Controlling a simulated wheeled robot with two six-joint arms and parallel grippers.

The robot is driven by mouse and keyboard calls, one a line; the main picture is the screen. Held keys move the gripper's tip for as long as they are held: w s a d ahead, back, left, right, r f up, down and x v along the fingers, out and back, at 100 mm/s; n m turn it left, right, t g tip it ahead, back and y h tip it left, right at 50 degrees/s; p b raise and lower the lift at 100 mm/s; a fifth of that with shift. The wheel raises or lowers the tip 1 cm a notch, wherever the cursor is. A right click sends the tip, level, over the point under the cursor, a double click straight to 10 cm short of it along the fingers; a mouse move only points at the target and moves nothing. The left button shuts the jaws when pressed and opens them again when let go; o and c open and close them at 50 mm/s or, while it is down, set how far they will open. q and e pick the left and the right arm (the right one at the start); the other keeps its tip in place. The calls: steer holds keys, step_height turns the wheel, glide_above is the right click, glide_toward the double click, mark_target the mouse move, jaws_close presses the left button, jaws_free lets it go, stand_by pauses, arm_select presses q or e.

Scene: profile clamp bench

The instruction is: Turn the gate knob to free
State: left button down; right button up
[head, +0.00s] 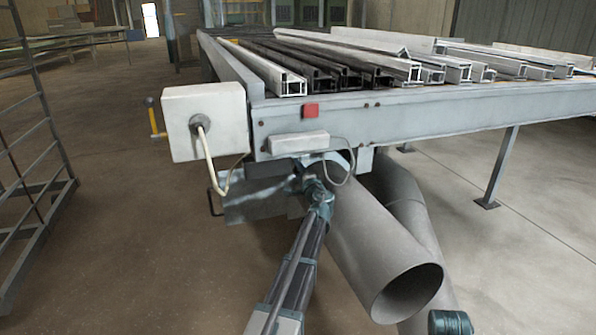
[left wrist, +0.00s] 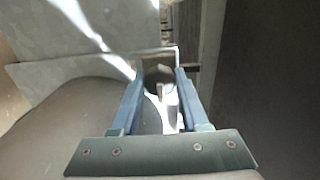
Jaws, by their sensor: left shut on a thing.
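My left gripper (head: 309,178) reaches under the front end of the bench, just below a small grey box. In the left wrist view its two blue fingers (left wrist: 161,82) are closed around a dark rounded piece with a pale part, which looks like the gate knob (left wrist: 159,75). The fingers and the bench's underside hide most of the knob in the head view. I cannot tell which way the knob is turned.
The bench (head: 430,116) carries several light and dark profiles. A white box (head: 206,122) with a cable hangs at its left corner. A large grey pipe (head: 372,245) lies close to the right of my left arm.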

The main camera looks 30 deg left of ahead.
arm_select(q)
steer(key=shift+s, duration=0.1)
steer(key=shift+c, duration=2.3)
jaws_free()
steer(key=v, duration=1.3)
steer(key=shift+s+d, duration=0.25)
steer(key=shift+d, duration=0.05)
